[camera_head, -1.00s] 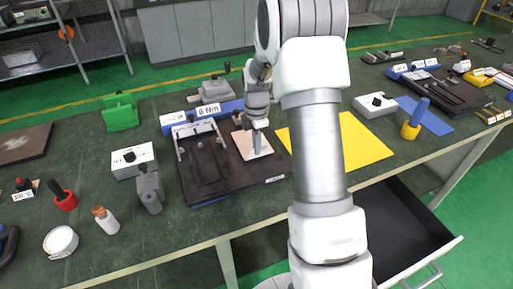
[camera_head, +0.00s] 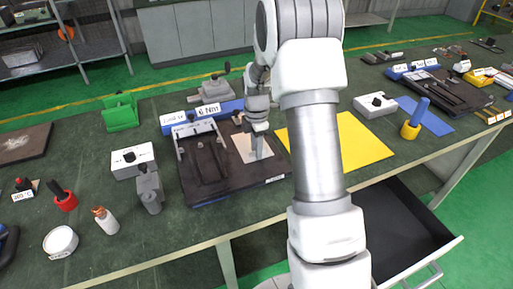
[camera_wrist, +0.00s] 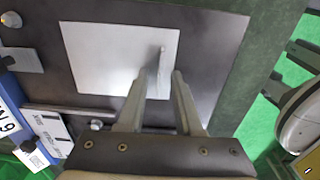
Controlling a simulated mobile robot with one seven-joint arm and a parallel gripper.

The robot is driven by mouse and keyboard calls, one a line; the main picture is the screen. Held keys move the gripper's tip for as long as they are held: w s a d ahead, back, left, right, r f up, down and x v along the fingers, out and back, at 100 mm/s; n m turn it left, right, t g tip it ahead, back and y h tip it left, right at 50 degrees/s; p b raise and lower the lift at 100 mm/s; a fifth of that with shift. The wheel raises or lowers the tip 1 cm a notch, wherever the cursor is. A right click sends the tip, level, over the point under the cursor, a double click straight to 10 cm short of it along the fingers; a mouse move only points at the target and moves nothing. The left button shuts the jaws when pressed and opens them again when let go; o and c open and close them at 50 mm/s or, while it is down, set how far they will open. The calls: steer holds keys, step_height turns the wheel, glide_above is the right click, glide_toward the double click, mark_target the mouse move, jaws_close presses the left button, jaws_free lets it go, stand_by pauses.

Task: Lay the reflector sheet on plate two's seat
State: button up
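The reflector sheet (camera_head: 244,150) is a pale square with a small upright tab. It lies on the right part of a dark plate (camera_head: 215,192), beside a frame with rods and knobs, and looks flat in the wrist view (camera_wrist: 95,65). Its tab (camera_wrist: 162,62) stands near the sheet's right edge. My gripper (camera_wrist: 160,78) points down at the sheet, with its two fingers apart on either side of the tab and gaps showing. It also shows in the head view (camera_head: 259,150). I cannot read which label names plate two.
A 6 Nm sign (camera_head: 208,109) and a blue label bar stand behind the plate. A yellow mat (camera_head: 365,143) is to the right, a grey tool (camera_head: 149,190) to the left. A second dark plate (camera_head: 445,92) is at the far right. An open drawer (camera_head: 395,225) sits below the front edge.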

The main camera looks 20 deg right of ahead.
step_height(320, 180, up, 12)
steer(key=s+a+r+m+t, duration=0.1)
steer(key=s+a+r+m, duration=0.25)
steer(key=s+r, duration=0.2)
steer(key=s+a+r+m+t, duration=0.1)
steer(key=s+a+r+m, duration=0.1)
steer(key=s+r+m, duration=0.3)
steer(key=s+a+r+m+t, duration=0.1)
steer(key=s+m, duration=0.3)
steer(key=s, duration=0.4)
steer(key=s+a+r+m+t, duration=0.1)
steer(key=s+a+m+t, duration=0.1)
steer(key=s+m, duration=0.3)
steer(key=s+a, duration=0.1)
steer(key=s, duration=0.1)
steer(key=shift+s+a+t+p, duration=0.3)
steer(key=shift+s+a+p, duration=0.05)
steer(key=shift+a+p, duration=0.05)
steer(key=shift+s+r+m, duration=0.1)
steer(key=shift+s+m, duration=0.15)
